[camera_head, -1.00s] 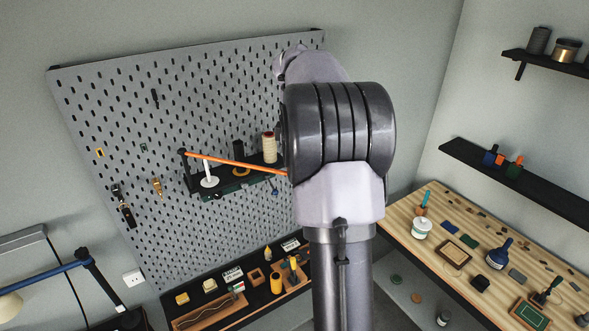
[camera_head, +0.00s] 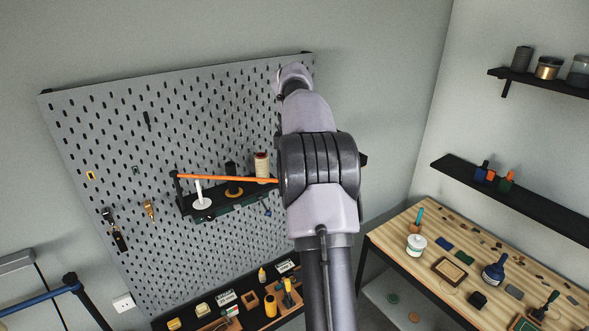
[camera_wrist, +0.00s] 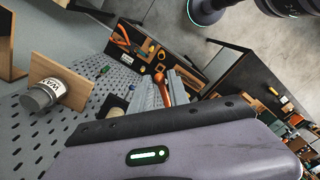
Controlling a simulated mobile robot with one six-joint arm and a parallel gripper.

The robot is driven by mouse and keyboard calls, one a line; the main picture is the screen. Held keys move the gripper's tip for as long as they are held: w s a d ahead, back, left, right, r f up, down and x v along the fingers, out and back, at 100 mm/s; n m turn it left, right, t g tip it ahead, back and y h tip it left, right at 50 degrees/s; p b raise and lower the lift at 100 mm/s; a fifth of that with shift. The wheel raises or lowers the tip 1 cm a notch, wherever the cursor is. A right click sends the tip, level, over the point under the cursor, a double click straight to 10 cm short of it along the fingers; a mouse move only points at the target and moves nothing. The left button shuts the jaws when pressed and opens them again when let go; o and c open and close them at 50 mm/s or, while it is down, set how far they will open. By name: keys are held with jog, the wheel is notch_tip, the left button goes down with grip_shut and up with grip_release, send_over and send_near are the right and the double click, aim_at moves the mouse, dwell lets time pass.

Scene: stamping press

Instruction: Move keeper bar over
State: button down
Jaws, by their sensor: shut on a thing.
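The keeper bar (camera_head: 228,179) is a thin orange bar in front of a small dark shelf (camera_head: 225,211) on the pegboard. Its left end meets a dark post at the shelf's left end, and its right part disappears behind my arm. In the head view my gripper is hidden behind my arm. In the wrist view my gripper (camera_wrist: 163,93) is shut on the orange bar (camera_wrist: 160,79), whose end shows between the grey fingers. The exact contact is partly hidden by the gripper body.
The shelf holds a white spindle (camera_head: 201,197), a dark spool (camera_head: 231,177) and a cream spool (camera_head: 262,166). A grey tin (camera_wrist: 40,96) shows at left in the wrist view. A cluttered wooden bench (camera_head: 400,222) stands at right. The pegboard (camera_head: 110,160) left of the shelf is mostly clear.

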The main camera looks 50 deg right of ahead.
jog(key=w+d, duration=0.2)
jog(key=shift+d, duration=0.35)
dwell(0.4)
